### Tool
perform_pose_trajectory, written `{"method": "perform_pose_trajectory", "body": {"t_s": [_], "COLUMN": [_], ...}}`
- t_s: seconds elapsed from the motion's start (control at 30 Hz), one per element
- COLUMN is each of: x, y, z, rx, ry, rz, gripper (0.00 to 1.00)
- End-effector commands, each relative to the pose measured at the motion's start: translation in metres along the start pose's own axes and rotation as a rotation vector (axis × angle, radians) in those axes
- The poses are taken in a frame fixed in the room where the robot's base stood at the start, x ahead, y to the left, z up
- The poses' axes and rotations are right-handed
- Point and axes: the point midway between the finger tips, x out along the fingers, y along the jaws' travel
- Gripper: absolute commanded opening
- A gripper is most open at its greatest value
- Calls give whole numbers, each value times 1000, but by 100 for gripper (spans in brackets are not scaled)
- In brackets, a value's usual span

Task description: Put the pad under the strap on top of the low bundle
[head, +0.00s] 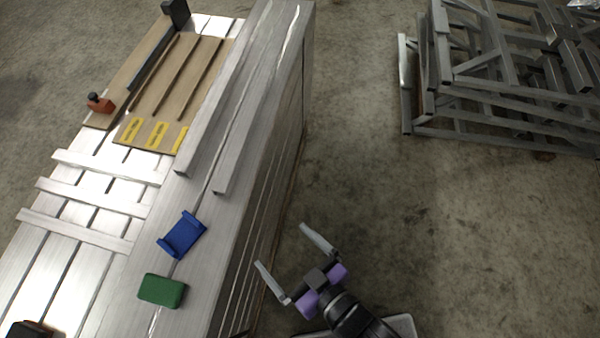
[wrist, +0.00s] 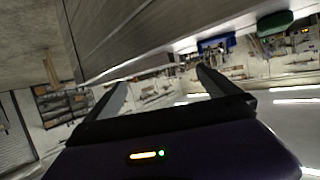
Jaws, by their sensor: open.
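A blue piece with raised ends (head: 182,234) and a green block (head: 162,290) lie on the flat top of a long aluminium stack (head: 215,225). I cannot tell for sure which one is the pad. The blue piece (wrist: 216,44) and green block (wrist: 275,22) also show in the wrist view. No strap can be made out clearly on the stack. My gripper (head: 283,246) is open and empty, right of the stack's side wall and apart from both pieces. Its two fingers (wrist: 164,78) show spread in the wrist view.
Silver slats (head: 90,205) and a brown board with yellow marks (head: 190,85) lie left of the stack. Two long bars (head: 245,100) lie on its far part. A small red tool (head: 100,103) sits far left. Metal frames (head: 510,75) stand at right. The concrete floor between is clear.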

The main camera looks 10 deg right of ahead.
Motion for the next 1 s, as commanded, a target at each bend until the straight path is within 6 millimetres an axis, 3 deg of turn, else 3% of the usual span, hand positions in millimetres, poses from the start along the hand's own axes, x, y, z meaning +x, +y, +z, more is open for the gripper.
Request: {"method": "perform_pose_trajectory", "body": {"t_s": [0.03,0.2,0.4,0.5,0.7,0.93,1.0], "x": [-25,-102,-187,-217,-246,-248,-248], "y": [19,62,88,94,99,100,100], "z": [4,-4,-28,-41,-58,-59,-59], "rx": [20,74,124,139,151,152,152], "ry": [0,31,64,77,92,94,94], "rz": [48,195,375,448,523,530,529], "gripper": [100,100,100,100,100,100,86]}}
